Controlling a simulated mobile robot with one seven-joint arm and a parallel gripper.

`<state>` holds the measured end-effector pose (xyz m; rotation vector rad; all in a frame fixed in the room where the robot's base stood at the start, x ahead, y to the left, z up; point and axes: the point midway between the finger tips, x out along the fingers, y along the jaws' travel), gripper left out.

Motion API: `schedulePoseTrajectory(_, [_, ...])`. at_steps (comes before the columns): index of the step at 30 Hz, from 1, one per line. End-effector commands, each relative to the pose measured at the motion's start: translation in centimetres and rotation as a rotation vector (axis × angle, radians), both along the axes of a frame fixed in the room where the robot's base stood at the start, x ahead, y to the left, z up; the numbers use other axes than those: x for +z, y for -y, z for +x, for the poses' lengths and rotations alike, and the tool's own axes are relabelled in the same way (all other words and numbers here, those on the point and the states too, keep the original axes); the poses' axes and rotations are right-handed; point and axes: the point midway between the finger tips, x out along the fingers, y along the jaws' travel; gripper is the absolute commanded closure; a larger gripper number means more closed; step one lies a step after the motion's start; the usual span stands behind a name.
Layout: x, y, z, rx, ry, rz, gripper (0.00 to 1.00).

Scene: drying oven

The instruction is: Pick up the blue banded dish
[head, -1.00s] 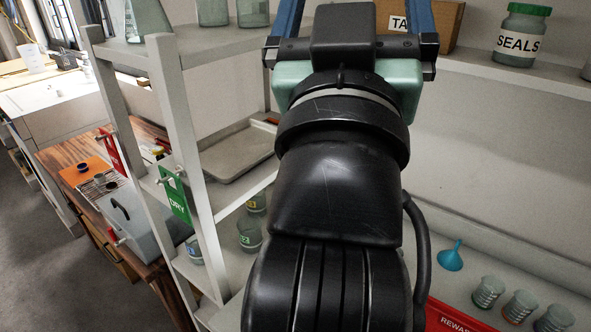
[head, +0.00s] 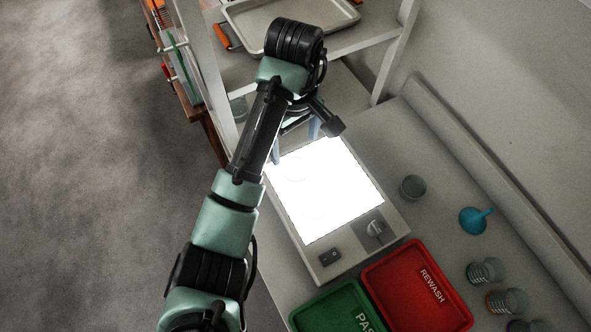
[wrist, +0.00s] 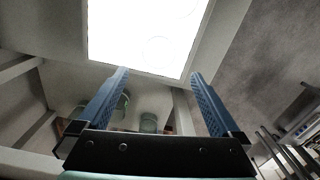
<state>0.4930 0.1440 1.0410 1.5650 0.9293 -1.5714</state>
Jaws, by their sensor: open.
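My gripper (head: 296,140) is open over the back edge of a bright white light panel (head: 325,195). Its two blue fingers are apart with nothing between them, as the wrist view (wrist: 160,73) also shows. A faint round outline (head: 294,165), perhaps a clear dish, lies on the panel near the fingers. In the wrist view, one faint ring (wrist: 155,50) lies just beyond the fingertips and another (wrist: 181,6) near the top edge. The glare washes out any band colour, so I cannot tell whether either is the blue banded dish.
A red REWASH tray (head: 462,318) and a green PASS tray (head: 318,309) stand in front of the light box. White shelf posts (head: 205,75) stand close behind the arm.

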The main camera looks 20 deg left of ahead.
Motion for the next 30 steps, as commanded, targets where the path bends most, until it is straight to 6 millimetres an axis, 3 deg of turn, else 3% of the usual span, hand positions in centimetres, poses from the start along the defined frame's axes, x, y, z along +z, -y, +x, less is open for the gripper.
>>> schedulePoseTrajectory(1, [-1.6,0.1,0.0,0.000,0.000,-0.001,0.00])
schedulePoseTrajectory(3, [-2.7,0.1,0.0,0.000,0.001,0.000,0.00])
schedulePoseTrajectory(14, [-6.2,0.1,-0.1,0.000,0.000,0.000,0.00])
schedulePoseTrajectory(21, [-9.7,0.3,-0.2,0.000,0.002,0.001,0.00])
schedulePoseTrajectory(30, [-10.2,0.3,-0.2,-0.002,0.004,0.001,0.00])
